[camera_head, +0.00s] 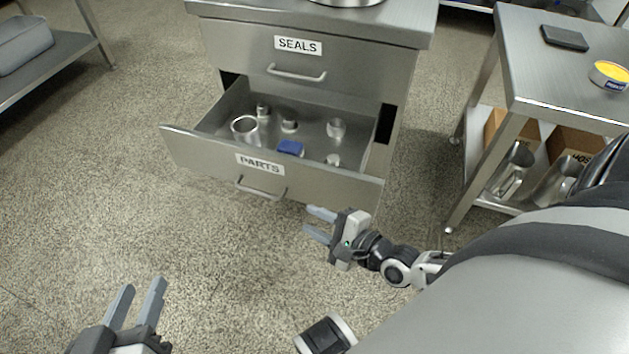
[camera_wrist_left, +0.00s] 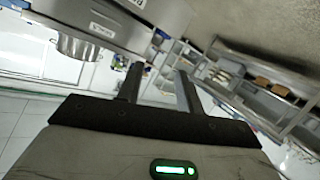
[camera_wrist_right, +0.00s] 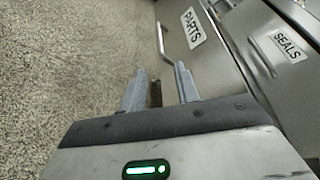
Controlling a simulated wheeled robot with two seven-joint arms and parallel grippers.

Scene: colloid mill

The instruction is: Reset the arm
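My left gripper (camera_head: 137,303) is at the lower left of the head view, over bare floor. Its fingers are apart with nothing between them, as the left wrist view (camera_wrist_left: 160,88) also shows. My right gripper (camera_head: 314,222) is in front of the open PARTS drawer (camera_head: 215,165), close to its lower right front. Its fingers are apart and empty. In the right wrist view my right gripper (camera_wrist_right: 158,88) points toward the drawer's handle (camera_wrist_right: 161,45), and no contact with the handle shows.
The PARTS drawer holds metal cylinders and a blue block (camera_head: 290,148). The SEALS drawer (camera_head: 310,65) above is shut. A steel table (camera_head: 535,75) at right bears a dark flat item (camera_head: 564,38) and a yellow-topped tin (camera_head: 609,74).

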